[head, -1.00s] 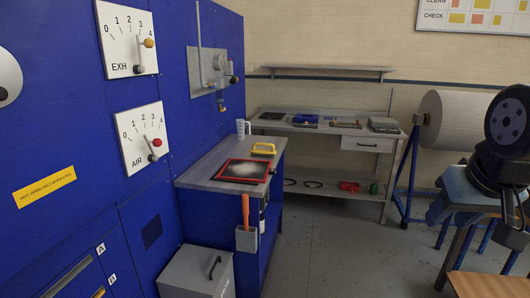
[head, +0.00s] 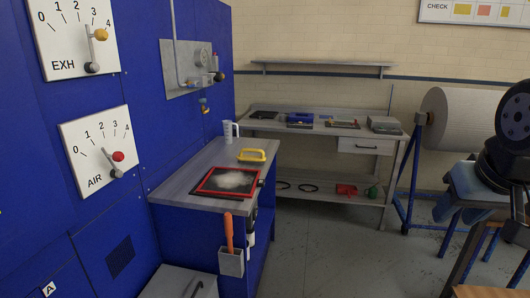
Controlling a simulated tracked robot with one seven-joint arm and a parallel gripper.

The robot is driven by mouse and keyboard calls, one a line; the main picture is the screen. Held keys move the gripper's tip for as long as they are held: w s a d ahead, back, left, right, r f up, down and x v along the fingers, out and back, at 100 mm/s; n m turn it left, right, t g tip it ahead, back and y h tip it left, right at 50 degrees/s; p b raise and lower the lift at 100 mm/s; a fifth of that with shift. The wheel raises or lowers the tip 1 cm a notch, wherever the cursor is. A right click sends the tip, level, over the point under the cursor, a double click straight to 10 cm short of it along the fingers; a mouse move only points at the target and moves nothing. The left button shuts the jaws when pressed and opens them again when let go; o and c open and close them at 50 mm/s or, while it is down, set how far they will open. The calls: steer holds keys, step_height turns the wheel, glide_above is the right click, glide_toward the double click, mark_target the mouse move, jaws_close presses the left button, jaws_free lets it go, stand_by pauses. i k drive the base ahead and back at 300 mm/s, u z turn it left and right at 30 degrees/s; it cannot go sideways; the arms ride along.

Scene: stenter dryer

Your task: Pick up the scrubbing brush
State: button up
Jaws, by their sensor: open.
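A yellow object with a raised loop handle (head: 252,155), which looks like the scrubbing brush, lies on the grey top of the blue cabinet, just behind a red-framed tray. Its underside and bristles cannot be made out from here. An orange-handled tool (head: 229,234) stands in a grey holder on the cabinet's front; its lower end is hidden. Part of my black arm shows at the right edge, far from the yellow object. My gripper's fingers are not in view.
The red-framed tray (head: 228,181) holds a pale heap, and a clear jug (head: 230,131) stands behind. A grey bin (head: 180,283) stands below. A workbench (head: 262,124) lines the back wall. A large white roll (head: 460,118) is at right. The middle floor is clear.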

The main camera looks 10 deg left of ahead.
mark_target(242, 157)
steer(key=i, duration=2.5)
steer(key=u, duration=2)
steer(key=k, duration=0.5)
steer(key=z, duration=0.05)
steer(key=i, duration=0.55)
steer(key=z, duration=0.15)
